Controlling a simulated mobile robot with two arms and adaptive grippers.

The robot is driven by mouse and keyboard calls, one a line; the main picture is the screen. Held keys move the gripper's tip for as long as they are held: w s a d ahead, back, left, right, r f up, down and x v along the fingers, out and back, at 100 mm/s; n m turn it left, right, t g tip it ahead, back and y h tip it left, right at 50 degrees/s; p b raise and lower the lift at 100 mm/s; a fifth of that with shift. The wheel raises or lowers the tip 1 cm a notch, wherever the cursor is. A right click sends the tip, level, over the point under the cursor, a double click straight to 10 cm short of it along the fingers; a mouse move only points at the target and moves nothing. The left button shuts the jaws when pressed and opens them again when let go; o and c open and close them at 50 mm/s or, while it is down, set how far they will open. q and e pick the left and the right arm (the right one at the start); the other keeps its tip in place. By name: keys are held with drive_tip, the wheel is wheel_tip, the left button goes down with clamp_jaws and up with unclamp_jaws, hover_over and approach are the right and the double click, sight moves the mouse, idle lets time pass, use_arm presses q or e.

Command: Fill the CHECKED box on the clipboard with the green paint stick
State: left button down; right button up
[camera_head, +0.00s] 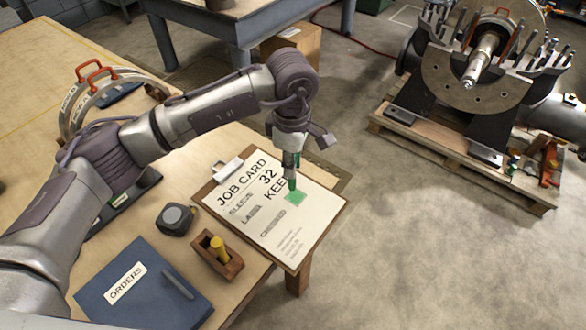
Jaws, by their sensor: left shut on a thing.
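The clipboard (211,184) lies on the near right corner of the wooden table, its metal clip at the top left. Its white card reads "JOB CARD 32" with several smaller printed lines, partly too small to read. A green patch (296,198) shows toward the right side of the card, roughly in line with the lowest bold word, which looks like CHECKED. My left gripper (291,153) is shut on the green paint stick (292,183), pointing down over the card. The stick's tip is at the patch's upper edge; whether it touches I cannot tell. The box outline cannot be made out.
A dark tape measure (177,219), a wooden block with a yellow knob (217,256) and a blue ORDERS folder (142,290) lie left of the clipboard. A metal ring with red handles (73,108) stands behind my left arm. A split casing (487,85) stands on a pallet at right.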

use_arm(q)
drive_tip(key=shift+a+r, duration=0.1)
drive_tip(key=shift+r, duration=0.85)
drive_tip(key=shift+r+p, duration=0.45)
drive_tip(key=shift+r, duration=0.35)
use_arm(e)
drive_tip(key=shift+s+a+r, duration=0.4)
drive_tip(key=shift+s+r, duration=0.15)
